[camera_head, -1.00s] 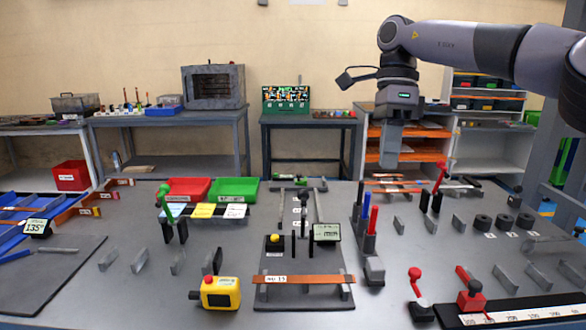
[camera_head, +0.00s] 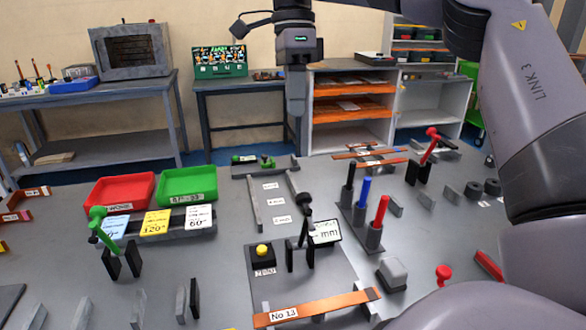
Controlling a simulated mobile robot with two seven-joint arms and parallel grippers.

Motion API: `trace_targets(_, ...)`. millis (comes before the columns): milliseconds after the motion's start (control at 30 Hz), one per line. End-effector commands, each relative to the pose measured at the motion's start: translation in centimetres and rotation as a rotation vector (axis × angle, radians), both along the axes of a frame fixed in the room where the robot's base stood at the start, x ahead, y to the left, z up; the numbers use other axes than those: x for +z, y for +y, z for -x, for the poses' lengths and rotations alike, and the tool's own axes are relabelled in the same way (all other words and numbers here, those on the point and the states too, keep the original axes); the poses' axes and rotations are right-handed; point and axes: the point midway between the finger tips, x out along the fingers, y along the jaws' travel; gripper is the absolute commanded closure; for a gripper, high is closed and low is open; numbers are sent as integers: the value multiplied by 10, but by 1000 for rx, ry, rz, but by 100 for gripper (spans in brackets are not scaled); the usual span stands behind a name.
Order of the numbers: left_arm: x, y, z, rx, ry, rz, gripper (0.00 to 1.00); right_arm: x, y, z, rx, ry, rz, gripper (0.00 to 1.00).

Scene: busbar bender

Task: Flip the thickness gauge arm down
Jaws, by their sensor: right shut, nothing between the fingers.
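The thickness gauge (camera_head: 324,232) stands near the table's middle and shows a small display marked mm. Its black arm (camera_head: 305,212) rises nearly upright, slightly tilted, with a dark knob on top, between black posts. A black box with a yellow button (camera_head: 262,252) sits to its left. My right gripper (camera_head: 297,108) is shut and empty. It hangs pointing down, above the gauge in the picture and apart from it. My left gripper is not in view.
An orange-brown bar marked No 13 (camera_head: 318,307) lies in front of the gauge. Red and blue handled tools (camera_head: 372,222) stand in a rack to its right. A green-handled lever (camera_head: 105,232) and red and green trays (camera_head: 188,186) are at left.

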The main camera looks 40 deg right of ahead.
Motion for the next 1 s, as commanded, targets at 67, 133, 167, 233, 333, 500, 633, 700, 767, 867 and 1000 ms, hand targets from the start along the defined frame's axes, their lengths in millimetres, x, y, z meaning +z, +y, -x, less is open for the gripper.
trace_targets(67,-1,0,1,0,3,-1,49,0,0,0,0,0,0,100)
trace_targets(133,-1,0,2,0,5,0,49,0,0,0,0,0,0,100)
trace_targets(167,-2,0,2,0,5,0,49,0,0,0,0,0,0,100)
trace_targets(233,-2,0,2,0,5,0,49,-2,0,0,0,0,0,100)
trace_targets(333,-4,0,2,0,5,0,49,-8,1,1,1,1,-1,100)
trace_targets(500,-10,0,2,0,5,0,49,-30,3,6,2,2,-2,100)
trace_targets(633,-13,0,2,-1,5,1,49,-52,6,10,2,3,-3,100)
trace_targets(700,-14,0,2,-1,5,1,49,-66,7,12,1,4,-1,100)
trace_targets(767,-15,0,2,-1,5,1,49,-76,9,15,3,3,-3,100)
trace_targets(867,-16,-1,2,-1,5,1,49,-97,12,18,2,3,-2,100)
trace_targets(1000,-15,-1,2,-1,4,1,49,-103,19,28,2,-2,-2,100)
